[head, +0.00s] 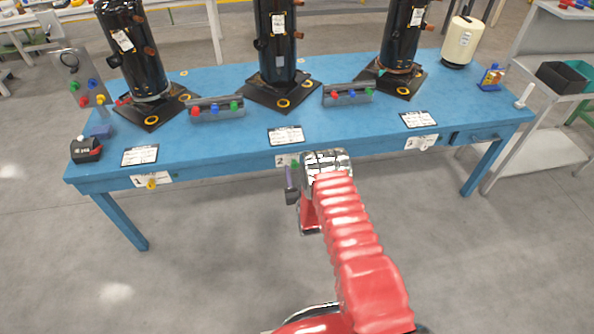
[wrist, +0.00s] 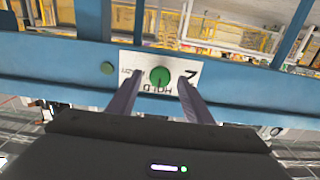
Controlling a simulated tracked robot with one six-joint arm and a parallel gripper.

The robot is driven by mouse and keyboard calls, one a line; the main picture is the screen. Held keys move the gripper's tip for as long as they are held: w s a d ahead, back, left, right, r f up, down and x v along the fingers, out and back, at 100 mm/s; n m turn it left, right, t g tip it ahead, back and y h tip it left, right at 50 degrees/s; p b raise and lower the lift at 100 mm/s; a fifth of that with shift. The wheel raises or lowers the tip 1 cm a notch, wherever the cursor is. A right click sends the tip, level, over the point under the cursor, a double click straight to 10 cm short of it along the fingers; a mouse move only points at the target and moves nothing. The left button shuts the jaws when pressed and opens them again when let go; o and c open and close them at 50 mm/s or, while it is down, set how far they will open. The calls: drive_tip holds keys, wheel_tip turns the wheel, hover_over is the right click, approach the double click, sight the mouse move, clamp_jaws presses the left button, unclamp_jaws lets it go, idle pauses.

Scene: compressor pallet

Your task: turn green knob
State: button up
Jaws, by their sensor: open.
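The green knob (wrist: 160,77) is round and sits on a white label plate (wrist: 188,55) on the front edge of the blue table; the plate's lettering appears upside down. In the head view only a small bit of green (head: 295,166) shows beside my arm. My gripper (wrist: 160,84) is open, with one finger on each side of the knob in the wrist view. Whether the fingers touch it I cannot tell. In the head view my gripper (head: 291,180) is at the table's front edge, partly hidden by my arm.
The blue table (head: 230,148) also has a yellow knob (head: 151,184) at left and a white knob (head: 423,147) at right. Black compressors (head: 277,40) stand on it. A small green disc (wrist: 107,68) is on the edge beside the plate. The floor in front is clear.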

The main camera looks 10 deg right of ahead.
drive_tip(key=shift+w, duration=0.25)
drive_tip(key=shift+c, duration=0.5)
drive_tip(key=c, duration=0.9)
drive_tip(key=shift+d, duration=0.15)
